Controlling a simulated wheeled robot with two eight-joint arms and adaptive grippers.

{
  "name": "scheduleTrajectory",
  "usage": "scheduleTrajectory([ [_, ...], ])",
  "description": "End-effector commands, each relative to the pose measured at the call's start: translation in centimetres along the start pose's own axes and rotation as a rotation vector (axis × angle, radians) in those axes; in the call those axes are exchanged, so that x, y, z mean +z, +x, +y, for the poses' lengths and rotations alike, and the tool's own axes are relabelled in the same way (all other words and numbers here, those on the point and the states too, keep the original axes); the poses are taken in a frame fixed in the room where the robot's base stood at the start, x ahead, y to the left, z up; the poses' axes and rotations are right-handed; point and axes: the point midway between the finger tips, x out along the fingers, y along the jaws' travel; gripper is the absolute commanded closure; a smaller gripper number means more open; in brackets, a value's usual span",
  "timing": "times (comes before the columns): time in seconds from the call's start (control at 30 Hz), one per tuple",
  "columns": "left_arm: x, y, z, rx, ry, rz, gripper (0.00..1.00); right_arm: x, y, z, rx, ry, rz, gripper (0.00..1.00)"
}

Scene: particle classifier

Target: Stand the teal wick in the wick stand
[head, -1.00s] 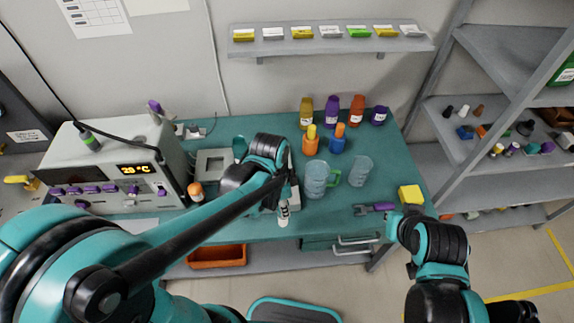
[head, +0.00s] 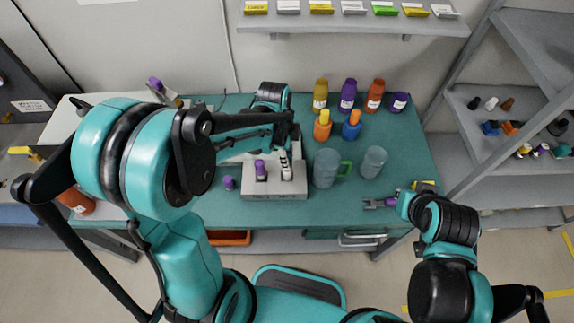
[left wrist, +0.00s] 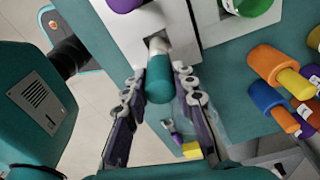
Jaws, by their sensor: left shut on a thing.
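The wick stand (head: 275,192) is a pale grey block on the teal bench, with a purple-topped piece (head: 260,168) standing in its left part. My left gripper (head: 286,168) is over the right part of the stand. In the left wrist view, the left gripper (left wrist: 160,76) is shut on the teal wick (left wrist: 159,82), a teal cylinder with a pale end at the stand (left wrist: 127,32). I cannot tell how far that end is in a slot. In the head view the wick is hidden by the fingers.
A small purple piece (head: 228,183) is left of the stand. A green-handled mug (head: 326,168) and a clear cup (head: 373,162) are to its right. Several coloured bottles (head: 348,95) stand behind.

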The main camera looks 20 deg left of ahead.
Motion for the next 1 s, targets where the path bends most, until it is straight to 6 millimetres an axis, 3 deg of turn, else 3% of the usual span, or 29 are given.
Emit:
scheduleTrajectory([
  [0.17,0.1,0.7,-0.1,0.000,0.000,0.000,1.00,0.2,0.2,0.0,0.000,0.000,0.000,1.00],
  [0.4,0.5,4.0,-0.1,0.000,-0.001,0.000,1.00,0.9,1.3,0.0,0.000,0.000,0.000,1.00],
  [0.77,0.6,4.4,-0.1,0.000,-0.001,0.000,1.00,1.1,1.5,0.0,0.000,0.000,0.000,1.00],
  [0.8,0.6,4.4,-0.1,0.000,-0.001,0.000,0.69,1.1,1.5,0.0,0.000,0.000,0.000,1.00],
  [0.87,0.6,4.3,-0.1,0.000,-0.001,0.000,0.53,1.0,1.4,0.0,0.000,0.000,0.000,1.00],
  [1.0,0.6,4.3,-0.1,0.000,-0.001,0.000,0.53,1.0,1.4,0.0,0.000,0.000,0.000,1.00],
])
